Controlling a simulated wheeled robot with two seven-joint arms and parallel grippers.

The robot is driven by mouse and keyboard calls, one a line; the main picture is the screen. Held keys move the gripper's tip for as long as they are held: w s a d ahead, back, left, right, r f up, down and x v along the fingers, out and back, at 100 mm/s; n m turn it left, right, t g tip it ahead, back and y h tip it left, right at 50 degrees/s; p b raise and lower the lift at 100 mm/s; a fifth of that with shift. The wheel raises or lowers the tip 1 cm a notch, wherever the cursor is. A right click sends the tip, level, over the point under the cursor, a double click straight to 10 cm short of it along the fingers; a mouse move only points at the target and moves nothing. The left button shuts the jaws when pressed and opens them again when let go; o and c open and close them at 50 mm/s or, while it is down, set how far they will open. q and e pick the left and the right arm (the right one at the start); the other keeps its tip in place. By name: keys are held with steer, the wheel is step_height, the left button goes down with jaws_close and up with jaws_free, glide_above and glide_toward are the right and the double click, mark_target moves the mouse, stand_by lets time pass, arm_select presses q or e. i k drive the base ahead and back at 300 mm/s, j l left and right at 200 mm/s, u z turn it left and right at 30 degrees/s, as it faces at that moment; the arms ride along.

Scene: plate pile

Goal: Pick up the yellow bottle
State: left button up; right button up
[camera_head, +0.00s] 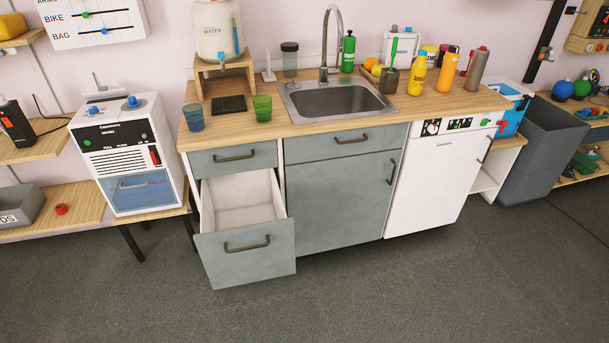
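A small dark pot with a green-handled brush (389,80) stands close to the yellow bottle's left. Neither of my grippers shows in the head view.
A lower drawer (246,246) under the counter's left side is pulled open into the floor space. The sink (337,100) with a tall faucet lies left of the bottles. A dishwasher (440,180) stands below them. The grey floor (400,290) in front is clear.

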mark_target(419, 70)
steer(key=i+l+z, duration=0.55)
steer(key=i, duration=0.2)
